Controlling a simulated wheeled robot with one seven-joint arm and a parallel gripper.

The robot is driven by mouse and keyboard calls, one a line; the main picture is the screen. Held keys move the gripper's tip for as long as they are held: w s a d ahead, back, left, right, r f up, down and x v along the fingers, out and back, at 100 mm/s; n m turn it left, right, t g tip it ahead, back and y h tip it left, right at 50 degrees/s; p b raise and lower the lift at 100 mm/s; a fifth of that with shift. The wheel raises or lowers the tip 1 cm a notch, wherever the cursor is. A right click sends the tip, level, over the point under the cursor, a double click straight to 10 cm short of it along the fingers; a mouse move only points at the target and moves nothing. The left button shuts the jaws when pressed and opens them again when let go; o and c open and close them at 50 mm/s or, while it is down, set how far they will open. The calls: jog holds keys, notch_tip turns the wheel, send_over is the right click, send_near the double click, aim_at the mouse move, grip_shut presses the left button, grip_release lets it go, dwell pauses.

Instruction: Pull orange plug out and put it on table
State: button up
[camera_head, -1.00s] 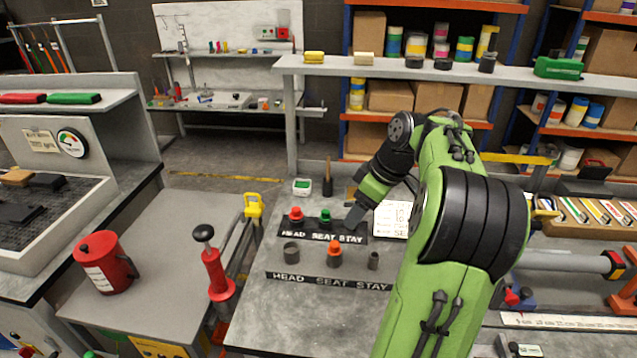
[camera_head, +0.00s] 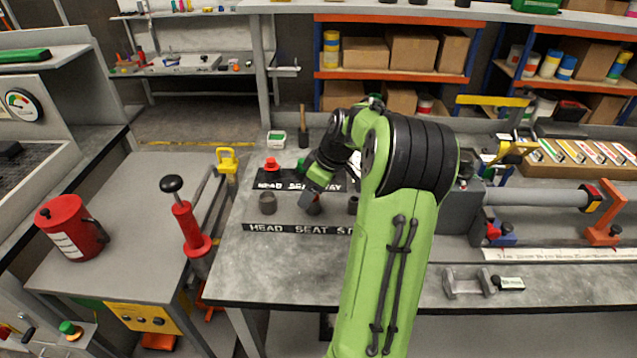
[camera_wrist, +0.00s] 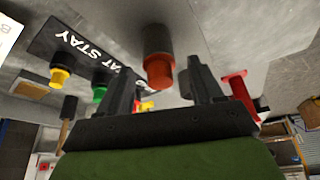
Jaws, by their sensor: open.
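The orange plug (camera_wrist: 160,70) sits in a dark grey socket (camera_wrist: 157,40) in the wrist view. My gripper (camera_wrist: 161,78) is open, with one finger on each side of the plug and visible gaps between. In the head view my gripper (camera_head: 307,200) is over the middle socket of the front row and hides the plug. The grey table (camera_head: 280,268) is bare in front of the "HEAD SEAT STAY" strip (camera_head: 290,229).
A red plug (camera_head: 272,163) and a green plug (camera_head: 302,164) stand behind my gripper. Empty sockets (camera_head: 267,203) (camera_head: 353,205) flank the middle one. A red pump (camera_head: 192,230) stands to the left. A metal bracket (camera_head: 462,284) lies at the front right.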

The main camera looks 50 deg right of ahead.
jog(key=shift+c, duration=0.3)
grip_shut()
jog(key=shift+r, duration=0.1)
jog(key=shift+r+p, duration=0.55)
jog(key=shift+p, duration=0.05)
jog(key=shift+r+p, duration=2)
jog(key=shift+r, duration=0.2)
jog(key=shift+s+f, duration=0.1)
